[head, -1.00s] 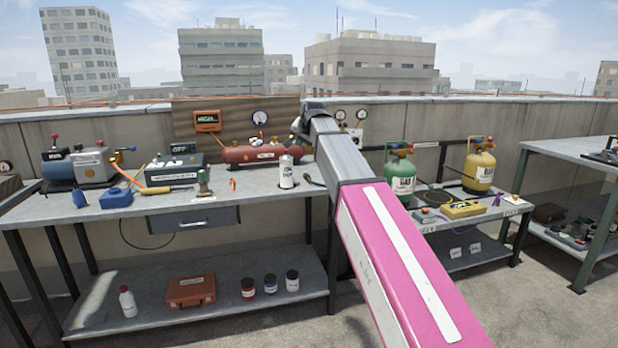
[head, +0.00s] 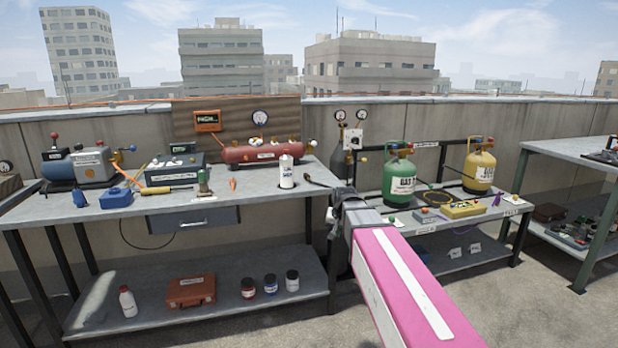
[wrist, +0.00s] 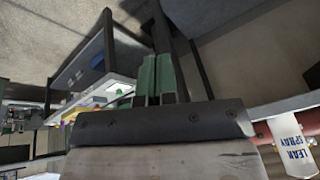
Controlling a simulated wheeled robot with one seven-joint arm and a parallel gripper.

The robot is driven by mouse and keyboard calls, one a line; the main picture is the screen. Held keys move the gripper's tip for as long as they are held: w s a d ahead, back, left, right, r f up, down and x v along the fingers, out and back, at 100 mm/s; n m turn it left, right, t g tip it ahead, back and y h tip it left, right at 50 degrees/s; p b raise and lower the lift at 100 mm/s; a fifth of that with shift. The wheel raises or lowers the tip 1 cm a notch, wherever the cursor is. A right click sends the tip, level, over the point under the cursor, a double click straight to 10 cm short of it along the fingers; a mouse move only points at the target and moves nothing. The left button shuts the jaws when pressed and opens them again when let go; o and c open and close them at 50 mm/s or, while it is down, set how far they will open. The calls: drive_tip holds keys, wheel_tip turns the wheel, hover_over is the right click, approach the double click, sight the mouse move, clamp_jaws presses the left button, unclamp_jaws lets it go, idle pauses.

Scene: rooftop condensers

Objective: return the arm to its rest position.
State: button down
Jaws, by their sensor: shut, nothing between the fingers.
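My arm, with its pink and white link, reaches up from the bottom of the head view and ends near the right end of the left bench. My gripper (wrist: 156,72) shows in the wrist view as two green fingers side by side, shut and empty. In the head view its fingers are hidden behind the dark wrist end of my arm.
The left workbench (head: 270,190) carries a white spray can (head: 286,172), also in the wrist view (wrist: 291,146), and a red tank (head: 262,153). Right of my arm stand a green cylinder (head: 398,180) and a yellow cylinder (head: 479,170). Open floor shows at the lower right.

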drive_tip(key=s+d+f+g, duration=0.1)
drive_tip(key=s+d+f, duration=0.1)
drive_tip(key=s+f, duration=0.3)
drive_tip(key=s+d+f+n+g, duration=0.1)
drive_tip(key=s+d+f, duration=0.2)
drive_tip(key=s+f, duration=0.3)
drive_tip(key=s+d+f+n+g+h, duration=0.1)
drive_tip(key=s+d+f+g, duration=0.1)
drive_tip(key=s+f, duration=0.3)
drive_tip(key=s+d, duration=0.1)
drive_tip(key=s, duration=0.2)
drive_tip(key=shift+s+d+f, duration=0.2)
drive_tip(key=shift+s+d, duration=0.05)
drive_tip(key=shift+s, duration=0.15)
